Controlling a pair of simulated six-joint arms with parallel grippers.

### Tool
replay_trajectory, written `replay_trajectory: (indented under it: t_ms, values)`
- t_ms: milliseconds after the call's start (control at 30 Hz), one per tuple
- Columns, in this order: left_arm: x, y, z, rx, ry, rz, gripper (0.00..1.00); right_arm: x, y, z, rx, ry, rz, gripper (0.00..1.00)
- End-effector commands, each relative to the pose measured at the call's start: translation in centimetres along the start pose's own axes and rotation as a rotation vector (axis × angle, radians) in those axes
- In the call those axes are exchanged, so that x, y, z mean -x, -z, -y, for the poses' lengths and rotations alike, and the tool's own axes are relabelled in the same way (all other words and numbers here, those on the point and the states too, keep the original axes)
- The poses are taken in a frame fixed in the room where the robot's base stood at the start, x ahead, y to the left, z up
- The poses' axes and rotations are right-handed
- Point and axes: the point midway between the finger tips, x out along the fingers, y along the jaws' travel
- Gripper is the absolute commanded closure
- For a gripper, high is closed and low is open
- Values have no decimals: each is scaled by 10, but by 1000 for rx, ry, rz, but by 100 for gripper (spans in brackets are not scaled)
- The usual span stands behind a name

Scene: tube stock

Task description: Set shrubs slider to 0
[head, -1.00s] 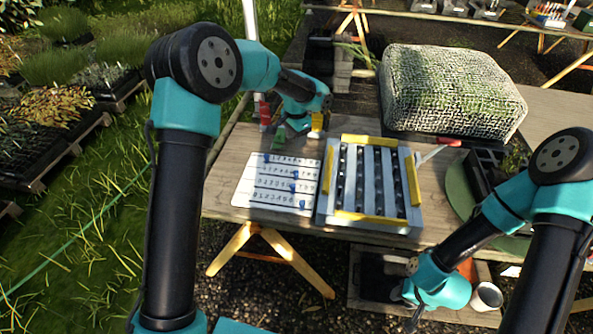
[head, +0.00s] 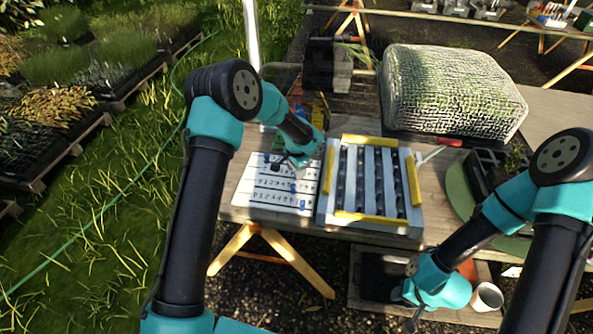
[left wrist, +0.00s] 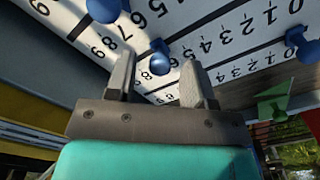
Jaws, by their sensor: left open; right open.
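The white slider board (head: 240,190) lies on the wooden table, with rows of printed numbers and blue knobs. Its row labels are too small to read, so I cannot tell which row is shrubs. My left gripper (head: 286,166) is over the board's upper right part and hides some of it. In the left wrist view the gripper (left wrist: 160,70) is open, with a blue knob (left wrist: 158,55) showing between and just beyond its fingertips. I cannot tell whether they touch. Two other knobs show at upper left (left wrist: 104,8) and right (left wrist: 300,42). My right gripper (head: 413,318) is open and empty at lower right.
A grey rack with yellow edges (head: 350,214) and dark slots stands right beside the board. A mesh-covered block (head: 450,90) stands behind it. A green piece (left wrist: 275,100) shows near the left gripper. A white cup (head: 487,296) is near the right gripper.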

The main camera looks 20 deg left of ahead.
Motion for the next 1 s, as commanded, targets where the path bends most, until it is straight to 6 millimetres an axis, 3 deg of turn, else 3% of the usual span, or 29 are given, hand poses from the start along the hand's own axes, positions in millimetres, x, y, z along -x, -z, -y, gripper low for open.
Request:
replay_trajectory:
  t_ms: [367,867,1000]
  values:
    - [-5,0,0,1,-1,0,52,0,0,0,0,0,0,57]
    - [-5,0,0,1,0,0,100,0,0,0,0,0,0,57]
    - [-5,0,0,1,0,0,100,0,0,0,0,0,0,57]
